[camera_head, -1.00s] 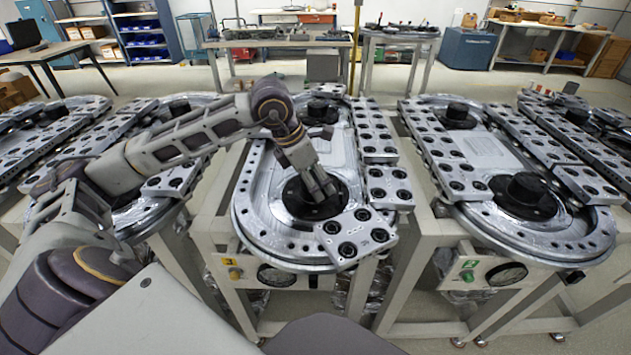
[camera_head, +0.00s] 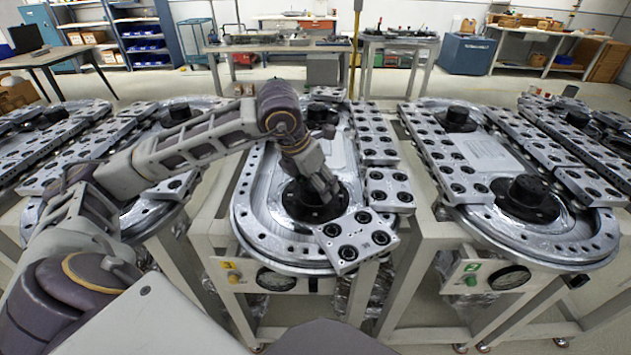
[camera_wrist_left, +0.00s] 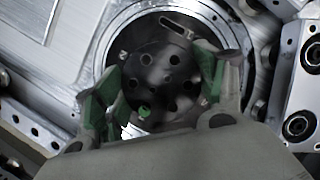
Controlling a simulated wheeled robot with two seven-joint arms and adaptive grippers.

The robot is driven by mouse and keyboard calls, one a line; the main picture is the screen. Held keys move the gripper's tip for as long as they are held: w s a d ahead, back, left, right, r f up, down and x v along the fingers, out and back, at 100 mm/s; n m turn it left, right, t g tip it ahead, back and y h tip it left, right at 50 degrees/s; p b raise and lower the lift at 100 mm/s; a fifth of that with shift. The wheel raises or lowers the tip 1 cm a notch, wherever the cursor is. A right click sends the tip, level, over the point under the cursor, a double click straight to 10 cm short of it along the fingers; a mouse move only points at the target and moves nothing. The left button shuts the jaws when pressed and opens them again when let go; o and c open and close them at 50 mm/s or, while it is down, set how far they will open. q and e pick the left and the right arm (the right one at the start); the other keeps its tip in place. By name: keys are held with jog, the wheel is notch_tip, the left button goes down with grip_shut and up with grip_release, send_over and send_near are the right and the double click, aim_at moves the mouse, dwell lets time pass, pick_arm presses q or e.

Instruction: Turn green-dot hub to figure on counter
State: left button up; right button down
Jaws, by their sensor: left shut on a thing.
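The black hub (camera_head: 312,203) stands at the near end of the middle ring track (camera_head: 245,205). In the left wrist view the hub (camera_wrist_left: 165,68) has a round face with several holes and a small green dot (camera_wrist_left: 144,112) low on it, left of centre. My left gripper (camera_head: 326,190) points down onto the hub. In the wrist view its green-padded fingers (camera_wrist_left: 160,95) are on opposite sides of the hub, shut on it. A round dial (camera_head: 277,278) is on the stand's front, and a small dark box (camera_head: 313,284) is beside it; I cannot read a figure on either. My right gripper is not seen.
A yellow label marked 1 (camera_head: 231,266) is left of the dial. Dark-holed blocks (camera_head: 357,238) sit close right of the hub. A similar track (camera_head: 500,225) with its own black hub (camera_head: 528,193) and green label (camera_head: 471,267) stands to the right.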

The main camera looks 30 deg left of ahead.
pick_arm(q)
jog(key=o, duration=1)
jog(key=shift+r, duration=0.15)
jog(key=v, duration=1.1)
jog(key=shift+s+r, duration=0.25)
jog(key=shift+r, duration=0.1)
jog(key=shift+a, duration=0.1)
